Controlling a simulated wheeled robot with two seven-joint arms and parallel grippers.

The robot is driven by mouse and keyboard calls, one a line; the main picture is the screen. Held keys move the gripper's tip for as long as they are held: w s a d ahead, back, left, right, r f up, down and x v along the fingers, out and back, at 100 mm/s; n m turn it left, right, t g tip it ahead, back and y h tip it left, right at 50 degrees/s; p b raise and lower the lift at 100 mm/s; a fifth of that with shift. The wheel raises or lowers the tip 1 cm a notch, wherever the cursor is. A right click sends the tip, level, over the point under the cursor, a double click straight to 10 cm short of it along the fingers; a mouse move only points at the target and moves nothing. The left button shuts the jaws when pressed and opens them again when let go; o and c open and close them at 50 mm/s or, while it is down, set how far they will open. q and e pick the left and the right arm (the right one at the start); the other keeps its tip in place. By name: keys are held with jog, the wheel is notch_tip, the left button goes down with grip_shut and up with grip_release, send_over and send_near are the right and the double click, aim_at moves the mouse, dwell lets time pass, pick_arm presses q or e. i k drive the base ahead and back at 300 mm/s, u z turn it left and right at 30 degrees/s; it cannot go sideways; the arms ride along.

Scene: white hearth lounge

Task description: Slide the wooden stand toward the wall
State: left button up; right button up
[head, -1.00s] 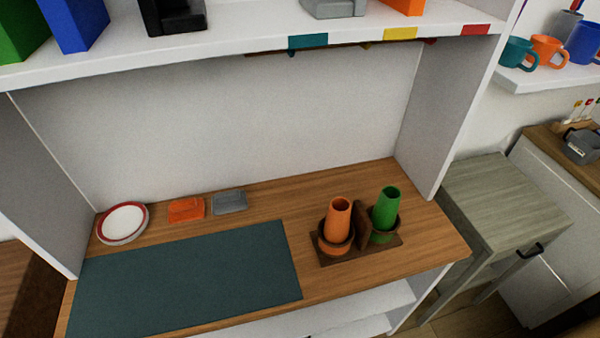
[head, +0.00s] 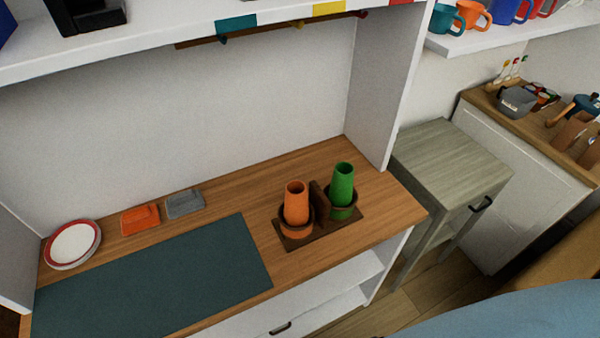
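The wooden stand (head: 320,222) is a dark brown base with a short upright divider and two ring holders. It sits on the right part of the wooden counter (head: 385,204), nearer the front edge than the back wall (head: 240,110). An orange cup (head: 296,202) stands upright in its left ring, and a green cup (head: 342,184) stands in its right ring. Bare counter lies between the stand and the wall. Neither of my grippers is in view.
A dark teal mat (head: 150,285) covers the counter's front left. Behind it are a red-rimmed plate (head: 73,244), an orange block-like item (head: 140,218) and a grey one (head: 185,203). A shelf (head: 180,48) overhangs the counter. A grey-green side cabinet (head: 450,165) stands at right.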

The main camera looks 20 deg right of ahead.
aim_at(325, 219)
jog(key=z, duration=1.1)
jog(key=k, duration=0.65)
jog(key=u, duration=1.1)
